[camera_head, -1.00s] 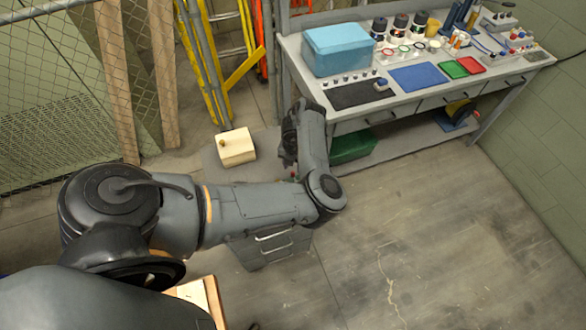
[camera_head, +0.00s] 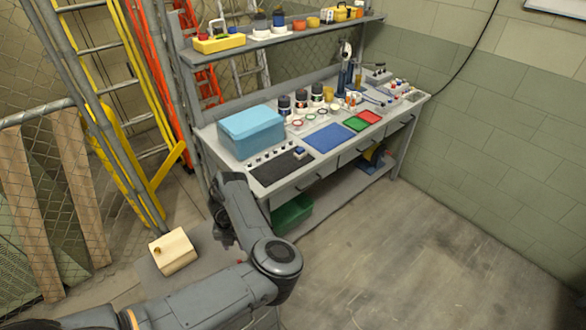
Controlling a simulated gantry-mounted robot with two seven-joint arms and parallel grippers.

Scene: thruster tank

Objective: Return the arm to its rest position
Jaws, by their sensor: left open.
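My left arm (camera_head: 190,300) comes in from the lower left. Its elbow (camera_head: 277,260) is bent, and the forearm (camera_head: 243,208) folds back up toward the workbench's front left corner. My left gripper (camera_head: 224,238) hangs below the wrist, dark and small in the head view. It is open, and I see nothing held in it. The fingers are partly hidden by the forearm. The gripper is above the floor, to the right of a pale wooden box (camera_head: 176,255) and apart from it. My right gripper is not in view.
The workbench (camera_head: 290,190) holds a light blue box (camera_head: 251,135), a blue mat (camera_head: 328,140) and several small parts. A green bin (camera_head: 291,214) sits beneath it. Ladders (camera_head: 125,150) and a wire fence stand at left. The floor (camera_head: 400,260) at right is clear.

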